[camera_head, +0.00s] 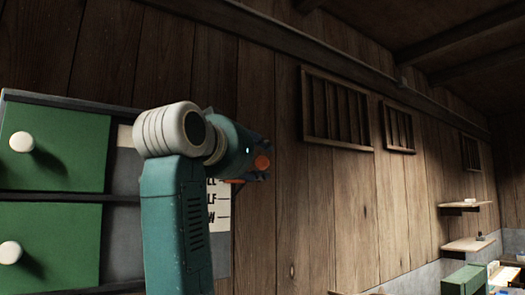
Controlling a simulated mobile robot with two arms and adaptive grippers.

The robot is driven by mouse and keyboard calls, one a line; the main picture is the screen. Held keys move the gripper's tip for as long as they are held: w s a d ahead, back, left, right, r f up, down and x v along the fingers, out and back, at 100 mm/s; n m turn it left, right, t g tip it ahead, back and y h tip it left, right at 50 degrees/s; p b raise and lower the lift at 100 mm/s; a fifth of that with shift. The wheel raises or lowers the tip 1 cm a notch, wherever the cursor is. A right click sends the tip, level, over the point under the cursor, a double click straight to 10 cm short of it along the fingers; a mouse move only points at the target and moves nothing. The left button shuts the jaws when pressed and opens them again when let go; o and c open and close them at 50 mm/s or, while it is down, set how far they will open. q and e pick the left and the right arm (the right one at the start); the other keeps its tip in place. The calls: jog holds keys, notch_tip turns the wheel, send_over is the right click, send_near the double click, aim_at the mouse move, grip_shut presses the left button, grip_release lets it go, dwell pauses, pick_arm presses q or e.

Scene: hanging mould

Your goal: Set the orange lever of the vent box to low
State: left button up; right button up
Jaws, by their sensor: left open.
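A white label (219,222) with black lettering and tick marks shows on a grey panel at left. The line ends read "LL", "LF" and "W" from top to bottom; my arm hides the rest. A rounded orange piece (262,162), which looks like the lever's end, shows at the fingers of my left gripper (258,165), above the label's lines. The gripper is open, with its dark fingers beside the orange piece. I cannot tell whether they touch it. My wrist hides the rest of the lever and much of the panel. My right gripper is not in view.
Green fronts (60,150) with white knobs (21,142) stand left of my arm. A plank wall (350,215) with slatted vents (337,110) runs to the right. Small shelves (466,205) and a green box (464,280) are at far right. Space right of the gripper looks clear.

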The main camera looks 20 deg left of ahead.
aim_at(260, 161)
pick_arm(q)
jog(key=shift+w+d+r+p, duration=0.15)
jog(key=shift+w+p, duration=0.4)
jog(key=shift+w, duration=1.05)
grip_shut()
